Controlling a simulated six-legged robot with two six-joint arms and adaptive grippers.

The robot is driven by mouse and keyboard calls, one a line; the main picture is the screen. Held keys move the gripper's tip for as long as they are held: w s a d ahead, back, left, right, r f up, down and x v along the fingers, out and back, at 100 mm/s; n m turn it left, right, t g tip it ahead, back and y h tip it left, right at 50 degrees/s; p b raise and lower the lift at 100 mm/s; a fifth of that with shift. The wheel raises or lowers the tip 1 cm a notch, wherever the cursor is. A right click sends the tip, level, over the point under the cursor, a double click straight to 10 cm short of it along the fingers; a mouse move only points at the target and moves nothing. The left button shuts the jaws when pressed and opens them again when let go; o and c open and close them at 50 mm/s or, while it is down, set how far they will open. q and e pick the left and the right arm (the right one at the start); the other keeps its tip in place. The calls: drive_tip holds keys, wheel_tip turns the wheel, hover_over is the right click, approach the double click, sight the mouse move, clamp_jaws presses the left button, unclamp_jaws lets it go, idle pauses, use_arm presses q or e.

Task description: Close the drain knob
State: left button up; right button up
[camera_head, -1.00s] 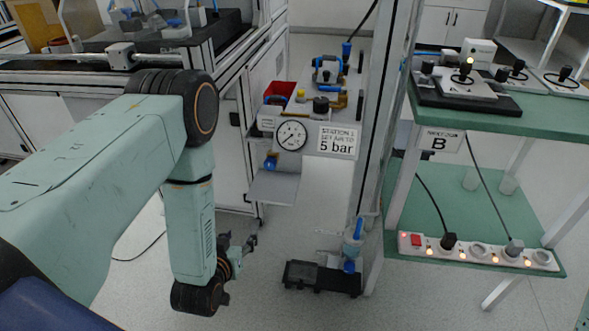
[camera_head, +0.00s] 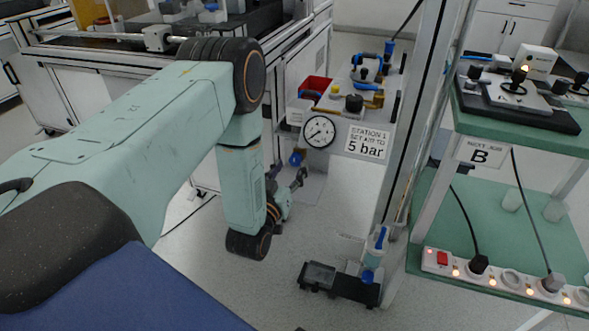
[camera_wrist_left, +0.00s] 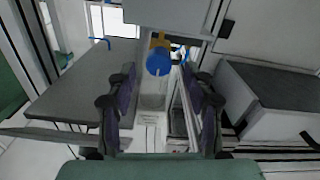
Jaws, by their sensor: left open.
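A round blue knob (camera_head: 296,158) hangs under the panel below the pressure gauge (camera_head: 319,131) in the head view. In the left wrist view the blue knob (camera_wrist_left: 158,62) lies ahead, between the lines of the two fingers, with a yellow part above it. My left gripper (camera_head: 287,177) is open and empty, just below the knob in the head picture. In the left wrist view its dark fingers (camera_wrist_left: 160,100) stand wide apart, with nothing between the pads. Whether a finger touches the knob cannot be told. My right gripper is out of view.
A grey plate (camera_head: 312,188) lies below the panel. A metal post and green shelves (camera_head: 545,210) with a power strip (camera_head: 510,280) stand at right.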

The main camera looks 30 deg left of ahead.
use_arm(q)
drive_tip(key=shift+w+a, duration=0.25)
drive_tip(key=shift+w, duration=0.4)
drive_tip(key=shift+w+d, duration=0.1)
drive_tip(key=shift+w, duration=0.2)
drive_tip(key=shift+c, duration=0.2)
drive_tip(key=shift+s+r, duration=0.1)
drive_tip(key=shift+c, duration=0.7)
clamp_jaws()
